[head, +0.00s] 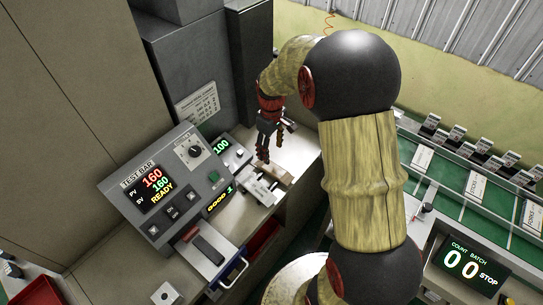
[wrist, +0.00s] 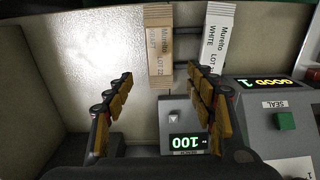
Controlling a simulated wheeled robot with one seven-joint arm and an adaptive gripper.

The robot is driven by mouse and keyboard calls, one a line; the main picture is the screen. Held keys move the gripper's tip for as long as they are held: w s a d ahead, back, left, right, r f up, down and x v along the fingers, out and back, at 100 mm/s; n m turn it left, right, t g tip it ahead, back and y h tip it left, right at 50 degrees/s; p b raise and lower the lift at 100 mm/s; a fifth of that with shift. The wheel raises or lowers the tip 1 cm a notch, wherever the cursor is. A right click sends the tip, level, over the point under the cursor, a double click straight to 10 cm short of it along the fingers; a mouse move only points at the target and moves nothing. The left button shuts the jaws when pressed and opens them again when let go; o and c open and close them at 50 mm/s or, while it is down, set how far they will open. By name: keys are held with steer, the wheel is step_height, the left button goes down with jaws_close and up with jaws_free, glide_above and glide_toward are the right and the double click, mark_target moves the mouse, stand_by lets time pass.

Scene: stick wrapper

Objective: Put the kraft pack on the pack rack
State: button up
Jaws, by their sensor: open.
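The kraft pack (wrist: 161,45) is a slim tan packet, lying flat at the top middle of the wrist view. It also shows as a brownish strip (head: 278,174) on the bench in the head view. A white pack (wrist: 218,38) lies to its right in the wrist view. Dark rails (wrist: 187,58) show between the two packs; I cannot tell whether they are the pack rack. My gripper (wrist: 161,74) is open and empty, its fingertips either side of the kraft pack's near end in the picture. In the head view my gripper (head: 263,156) hangs just above the packs.
A grey test bar console (head: 165,190) reads 160 and READY. A green conveyor (head: 450,185) with a counter display (head: 468,262) stands at right. Bare bench (wrist: 110,50) lies left of the packs.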

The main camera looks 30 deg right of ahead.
steer(key=s+a+r+m+t, duration=0.1)
steer(key=s+a+r, duration=0.3)
steer(key=r, duration=0.4)
steer(key=s+a+r+m+t, duration=0.15)
steer(key=s+a+r, duration=0.25)
steer(key=r, duration=0.5)
steer(key=s+a+r+t, duration=0.1)
steer(key=s+a+r, duration=0.1)
steer(key=s, duration=0.5)
steer(key=s+a+r+m+t, duration=0.1)
steer(key=s+a+r+t, duration=0.1)
steer(key=s, duration=0.5)
steer(key=a+r, duration=0.1)
steer(key=a, duration=0.1)
steer(key=shift+a, duration=0.3)
steer(key=shift+m, duration=0.25)
steer(key=shift+f+b, duration=0.6)
steer(key=shift+f, duration=0.2)
